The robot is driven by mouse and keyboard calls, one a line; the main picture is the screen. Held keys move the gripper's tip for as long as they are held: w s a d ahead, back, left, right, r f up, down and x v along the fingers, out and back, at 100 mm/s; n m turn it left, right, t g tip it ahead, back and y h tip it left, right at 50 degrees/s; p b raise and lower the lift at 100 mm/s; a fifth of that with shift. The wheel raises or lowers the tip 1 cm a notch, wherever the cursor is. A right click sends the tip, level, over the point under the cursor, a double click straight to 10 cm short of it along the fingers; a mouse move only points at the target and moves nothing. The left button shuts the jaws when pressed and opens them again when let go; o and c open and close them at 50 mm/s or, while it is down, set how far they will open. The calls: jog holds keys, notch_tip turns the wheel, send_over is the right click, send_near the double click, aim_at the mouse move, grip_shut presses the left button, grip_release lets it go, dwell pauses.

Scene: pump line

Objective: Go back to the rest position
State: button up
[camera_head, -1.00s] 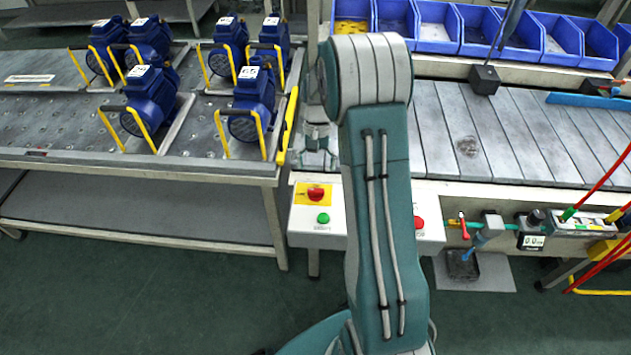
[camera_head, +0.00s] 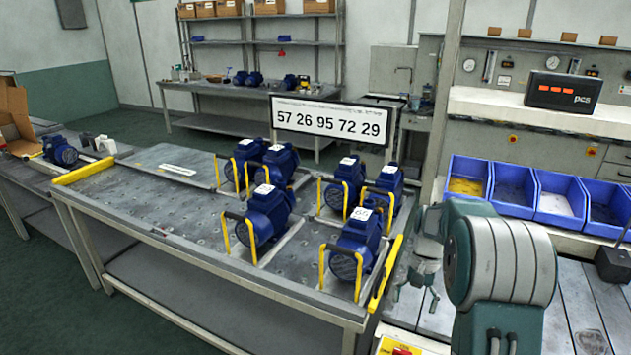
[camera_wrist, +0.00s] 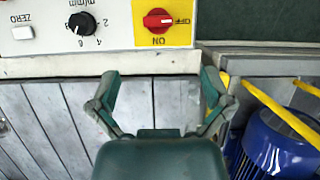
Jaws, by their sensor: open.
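My gripper (camera_head: 418,292) hangs at the right end of the motor table in the head view, beside my teal arm. Its fingers are spread apart. In the wrist view my gripper (camera_wrist: 160,88) is open, with nothing between the fingers, above grey slats (camera_wrist: 68,115). A blue motor (camera_wrist: 275,145) with a yellow handle is close to the right finger there. My arm hides part of the slatted line in the head view.
Several blue motors (camera_head: 268,215) stand on the perforated table (camera_head: 150,212), which has a yellow edge strip (camera_head: 385,272). Blue bins (camera_head: 512,188) line the back right. A control panel with a red rotary switch (camera_wrist: 157,19) and black knob (camera_wrist: 82,23) borders the slats.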

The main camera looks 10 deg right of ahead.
jog(key=s+a+r+n+t+h, duration=0.1)
jog(key=s+a+r+n+t, duration=0.1)
jog(key=s+a+r, duration=0.35)
jog(key=s+a+r+n+t+h, duration=0.1)
jog(key=s+a+r+t, duration=0.15)
jog(key=r, duration=0.55)
jog(key=s+a+r+n+t, duration=0.1)
jog(key=s+a+t, duration=0.1)
jog(key=s, duration=0.5)
jog(key=s+a+r+n+t, duration=0.1)
jog(key=s+a+n+t, duration=0.1)
jog(key=s+a, duration=0.3)
jog(key=s, duration=0.3)
jog(key=shift+r+n+t, duration=0.25)
jog(key=shift+n+t, duration=0.05)
jog(key=shift+t, duration=0.05)
